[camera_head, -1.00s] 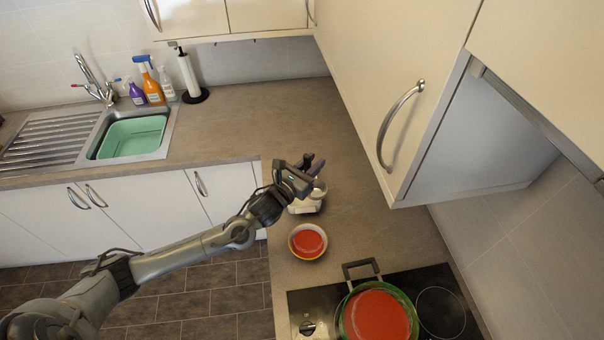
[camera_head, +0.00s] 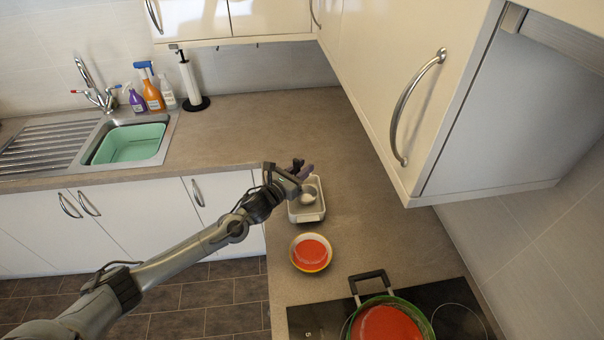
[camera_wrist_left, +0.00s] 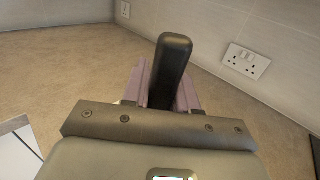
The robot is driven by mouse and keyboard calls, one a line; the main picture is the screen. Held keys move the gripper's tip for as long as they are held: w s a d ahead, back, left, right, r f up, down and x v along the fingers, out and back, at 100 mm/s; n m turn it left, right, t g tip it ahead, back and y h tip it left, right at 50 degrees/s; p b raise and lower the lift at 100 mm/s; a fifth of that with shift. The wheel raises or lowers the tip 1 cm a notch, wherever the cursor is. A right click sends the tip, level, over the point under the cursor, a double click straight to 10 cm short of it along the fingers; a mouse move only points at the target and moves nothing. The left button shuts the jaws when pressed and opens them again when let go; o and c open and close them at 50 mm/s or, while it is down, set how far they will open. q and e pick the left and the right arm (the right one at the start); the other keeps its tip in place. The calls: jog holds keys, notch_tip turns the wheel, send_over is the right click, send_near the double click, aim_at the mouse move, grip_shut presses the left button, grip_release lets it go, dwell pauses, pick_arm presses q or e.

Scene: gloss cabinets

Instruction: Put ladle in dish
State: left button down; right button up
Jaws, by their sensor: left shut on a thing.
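My left gripper (camera_head: 303,170) is above the counter at the back end of a white rectangular dish. In the left wrist view the gripper (camera_wrist_left: 160,98) is shut on the black handle of the ladle (camera_wrist_left: 172,65). In the head view the ladle's round metal bowl (camera_head: 309,193) shows within the dish's outline, just below the gripper. I cannot tell whether it touches the dish bottom. The dish (camera_head: 307,215) stands on the counter, its back part covered by the gripper. My right gripper is not in view.
A bowl of red soup (camera_head: 311,252) stands in front of the dish. A green-rimmed pot of red soup (camera_head: 388,323) is on the hob. The cream wall cabinet (camera_head: 400,70) overhangs at right. The counter behind the dish is clear.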

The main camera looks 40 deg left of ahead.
pick_arm(q)
jog(key=shift+f, duration=0.1)
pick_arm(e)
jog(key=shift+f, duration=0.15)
pick_arm(q)
jog(key=shift+f, duration=0.2)
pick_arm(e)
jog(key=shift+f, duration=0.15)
pick_arm(q)
jog(key=c, duration=0.9)
grip_release()
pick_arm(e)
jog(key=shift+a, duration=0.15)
